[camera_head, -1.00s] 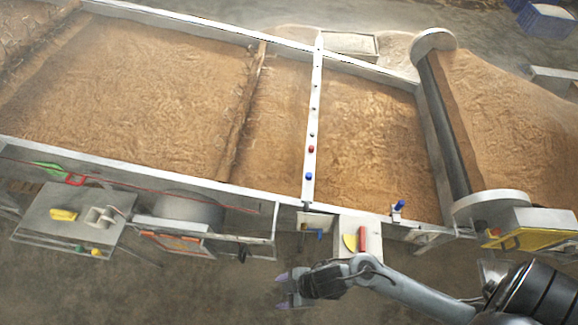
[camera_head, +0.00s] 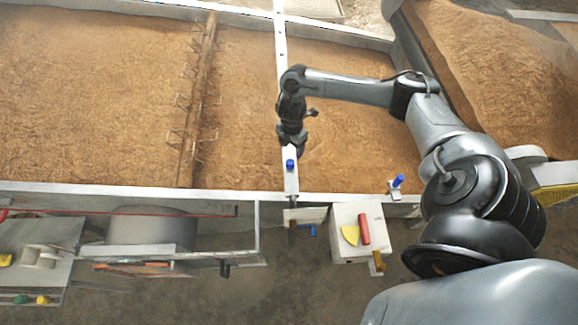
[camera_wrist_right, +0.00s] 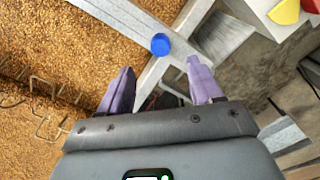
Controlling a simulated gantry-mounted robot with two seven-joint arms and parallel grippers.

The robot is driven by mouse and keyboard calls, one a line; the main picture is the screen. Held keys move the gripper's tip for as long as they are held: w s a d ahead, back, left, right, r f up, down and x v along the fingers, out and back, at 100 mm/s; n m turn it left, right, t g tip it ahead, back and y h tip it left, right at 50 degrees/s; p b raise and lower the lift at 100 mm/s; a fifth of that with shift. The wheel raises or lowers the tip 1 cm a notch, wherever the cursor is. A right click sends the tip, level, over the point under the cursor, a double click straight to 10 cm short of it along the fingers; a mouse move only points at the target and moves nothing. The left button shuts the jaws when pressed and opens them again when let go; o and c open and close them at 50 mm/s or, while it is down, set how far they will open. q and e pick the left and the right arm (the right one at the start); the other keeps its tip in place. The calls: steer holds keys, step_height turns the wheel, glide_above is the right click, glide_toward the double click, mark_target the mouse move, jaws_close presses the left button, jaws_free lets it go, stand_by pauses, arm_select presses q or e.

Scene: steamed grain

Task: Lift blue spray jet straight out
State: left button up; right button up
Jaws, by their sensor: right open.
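The blue spray jet (camera_head: 290,164) is a small blue cylinder on the pale metal crossbar (camera_head: 291,182) that spans the grain bed. In the right wrist view the jet (camera_wrist_right: 160,44) shows as a round blue cap on the bar, ahead of the fingertips and between their lines. My right gripper (camera_head: 292,148) is over the bar, close to the jet on its far side. In the wrist view the purple fingers of the right gripper (camera_wrist_right: 161,68) are apart with nothing between them. My left gripper is in neither view.
Brown grain (camera_head: 240,100) fills the bed on both sides of the bar. A spiked rake-like bar (camera_head: 191,130) crosses it to the left. Another blue fitting (camera_head: 398,181) sits on the near rim. A white box (camera_head: 348,217) with red and yellow parts stands outside the rim.

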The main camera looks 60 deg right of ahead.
mark_target(290, 162)
step_height(290, 162, down, 3)
steer(key=shift+f, duration=0.85)
steer(key=shift+w+a+f+b, duration=0.1)
steer(key=shift+a+f+b, duration=0.1)
steer(key=shift+f, duration=0.9)
steer(key=shift+a+f+b, duration=0.1)
steer(key=shift+f+b, duration=0.1)
steer(key=shift+f, duration=0.85)
steer(key=c, duration=1.1)
steer(key=shift+c, duration=0.2)
steer(key=shift+r, duration=0.2)
